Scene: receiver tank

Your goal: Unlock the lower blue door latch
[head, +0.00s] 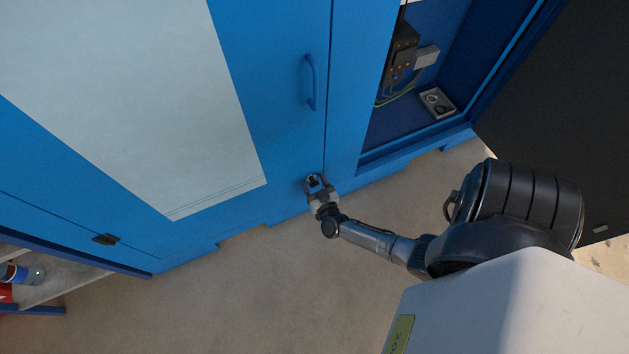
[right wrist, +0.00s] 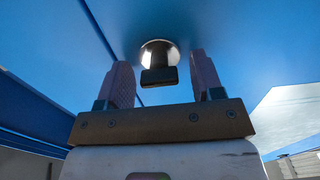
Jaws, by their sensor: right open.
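The blue door (head: 265,90) is closed, with a blue handle (head: 310,83) on its right side. The lower latch (right wrist: 158,62) shows in the right wrist view as a dark knob on a round silver base on the blue surface. My right gripper (head: 316,182) is at the lower right corner of the door, in front of the latch, which it mostly hides in the head view. In the right wrist view my right gripper (right wrist: 163,82) is open, with one finger on each side of the latch knob and visible gaps. My left gripper is not in view.
An open compartment (head: 410,125) with electrical parts and a small grey box (head: 437,102) is to the right. A dark panel (head: 560,120) stands at the far right. A shelf with a bottle (head: 22,273) is at the lower left. The floor (head: 270,290) in front is clear.

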